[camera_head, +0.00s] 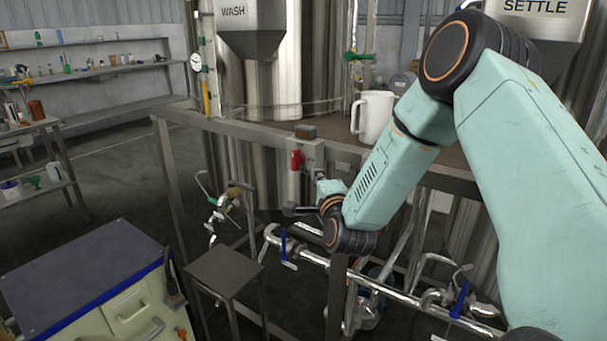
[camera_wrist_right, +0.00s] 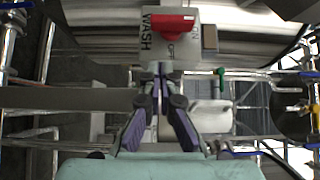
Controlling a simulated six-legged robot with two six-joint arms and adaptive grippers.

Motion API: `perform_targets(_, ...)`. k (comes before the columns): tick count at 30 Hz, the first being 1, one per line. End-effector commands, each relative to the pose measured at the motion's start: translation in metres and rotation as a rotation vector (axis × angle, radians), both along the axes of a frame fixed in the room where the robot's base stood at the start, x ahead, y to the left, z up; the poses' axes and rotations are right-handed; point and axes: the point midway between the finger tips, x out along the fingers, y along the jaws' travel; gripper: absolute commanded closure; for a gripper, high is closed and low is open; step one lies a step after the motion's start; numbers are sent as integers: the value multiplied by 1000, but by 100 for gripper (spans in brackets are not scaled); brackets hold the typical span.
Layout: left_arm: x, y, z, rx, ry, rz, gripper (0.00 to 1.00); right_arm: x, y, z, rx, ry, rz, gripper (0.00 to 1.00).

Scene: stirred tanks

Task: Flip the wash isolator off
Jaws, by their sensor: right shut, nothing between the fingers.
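The wash isolator is a grey box (camera_head: 312,158) with a red handle (camera_head: 296,159), fixed at the front rail below the WASH tank. In the right wrist view, the isolator box (camera_wrist_right: 150,48) shows WASH, ON and part of OFF lettering. There its red handle (camera_wrist_right: 172,27) lies across the picture; I cannot tell for sure which marking it points at. My right gripper (camera_head: 318,176) is just below the box in the head view. In the wrist view its fingertips (camera_wrist_right: 161,72) are together and empty, near the box's lower edge; contact cannot be told. My left gripper is not in view.
A white mug (camera_head: 373,118) stands on the platform right of the isolator. Pipes with blue-handled valves (camera_head: 289,250) run below. A small metal stand (camera_head: 226,270) and a drawer cabinet (camera_head: 85,275) are at lower left. The steel rail (camera_head: 235,127) runs beside the isolator.

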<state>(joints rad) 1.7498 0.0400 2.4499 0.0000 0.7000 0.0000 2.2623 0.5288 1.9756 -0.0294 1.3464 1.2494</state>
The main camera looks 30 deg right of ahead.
Motion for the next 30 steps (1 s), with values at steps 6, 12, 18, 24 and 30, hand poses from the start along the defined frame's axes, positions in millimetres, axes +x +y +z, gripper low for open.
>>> perform_targets(6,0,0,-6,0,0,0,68,29,5,-1,-3,0,4,100)
perform_targets(12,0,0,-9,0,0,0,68,43,11,-1,-1,2,1,100)
perform_targets(18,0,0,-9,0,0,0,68,47,12,0,1,1,0,100)
perform_targets(24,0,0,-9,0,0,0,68,46,12,0,1,1,0,100)
perform_targets(30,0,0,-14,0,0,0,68,46,12,-2,6,-11,0,100)
